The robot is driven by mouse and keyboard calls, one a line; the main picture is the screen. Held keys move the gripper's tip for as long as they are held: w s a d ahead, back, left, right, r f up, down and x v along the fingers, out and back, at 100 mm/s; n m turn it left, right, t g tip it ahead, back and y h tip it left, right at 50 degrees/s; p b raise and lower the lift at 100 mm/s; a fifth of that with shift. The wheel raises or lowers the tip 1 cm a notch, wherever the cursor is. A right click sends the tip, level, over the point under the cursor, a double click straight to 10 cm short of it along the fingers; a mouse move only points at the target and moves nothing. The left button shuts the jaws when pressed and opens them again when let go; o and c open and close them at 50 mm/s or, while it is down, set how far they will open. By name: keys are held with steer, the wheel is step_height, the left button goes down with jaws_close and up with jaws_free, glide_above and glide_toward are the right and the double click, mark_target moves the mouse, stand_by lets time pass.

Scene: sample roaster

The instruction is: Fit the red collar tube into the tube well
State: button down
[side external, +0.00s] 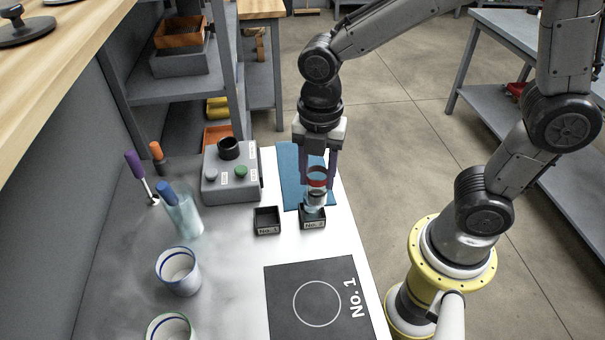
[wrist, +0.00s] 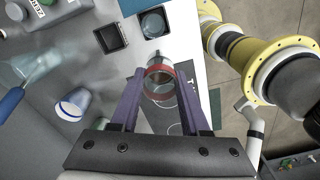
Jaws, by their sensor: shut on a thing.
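The red collar tube (side external: 317,183) is clear with a red band. My gripper (side external: 318,172) is shut on it and holds it upright above the black No. 2 holder (side external: 312,222). In the wrist view, the tube (wrist: 160,82) sits between the purple fingertips (wrist: 160,88). The No. 2 holder (wrist: 142,14) shows a round pale glassy thing inside. In the side view, clear glass overlaps this holder, and I cannot tell where the held tube ends.
An empty black square holder (side external: 267,221) stands left of No. 2. A blue mat (side external: 291,165) lies behind. The dark No. 1 mat (side external: 290,290) lies in front. White cups (side external: 178,272), a glass jar (side external: 185,218) and handled tools (side external: 136,165) stand left.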

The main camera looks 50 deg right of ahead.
steer(key=shift+s+d+r+m, duration=0.5)
steer(key=shift+s+m, duration=0.1)
steer(key=shift+m, duration=0.1)
steer(key=w+d+f+m, duration=0.4)
steer(key=w+f+m, duration=0.1)
steer(key=w+m, duration=0.5)
steer(key=w+d+f+m, duration=0.4)
steer(key=w+m, duration=0.4)
steer(key=m, duration=0.3)
steer(key=w+a+r, duration=0.2)
steer(key=w+r, duration=0.4)
steer(key=w+a+r+m, duration=0.1)
steer(key=w+a+r, duration=0.1)
steer(key=w+r, duration=0.4)
steer(key=shift+w+a+r+m, duration=0.25)
steer(key=shift+w+a+m, duration=0.05)
steer(key=shift+w+a, duration=0.1)
